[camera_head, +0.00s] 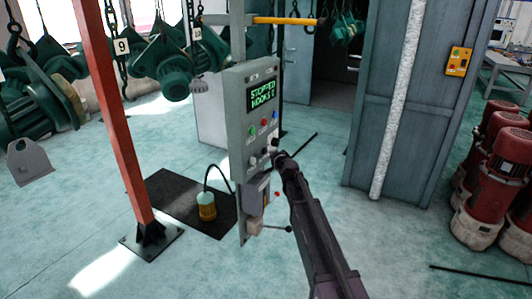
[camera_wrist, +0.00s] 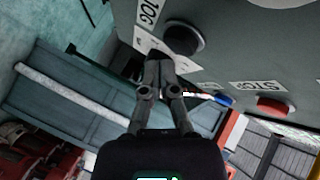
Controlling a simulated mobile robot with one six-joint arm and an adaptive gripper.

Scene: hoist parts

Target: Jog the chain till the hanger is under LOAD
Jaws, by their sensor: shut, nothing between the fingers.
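The grey control box (camera_head: 250,120) stands on a post, its green-lit screen (camera_head: 262,94) reading "STOPPED" above a line that looks like "HOOKS" and a digit. In the wrist view, a black round button (camera_wrist: 184,38) sits beside the label JOG (camera_wrist: 148,12). My gripper (camera_wrist: 165,58) is shut and empty, its fingertips just short of or against that button; I cannot tell if they touch. In the head view my gripper (camera_head: 281,158) is at the box's lower face. Chain hooks carry green hoist parts (camera_head: 162,65); one tag (camera_head: 121,47) reads 9. No LOAD sign is legible.
A red STOP button (camera_wrist: 272,107) and a blue button (camera_wrist: 222,99) are near my fingers. A red post (camera_head: 112,110) stands left of the box. A grey cabinet (camera_head: 405,110) and red motors (camera_head: 503,170) stand right.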

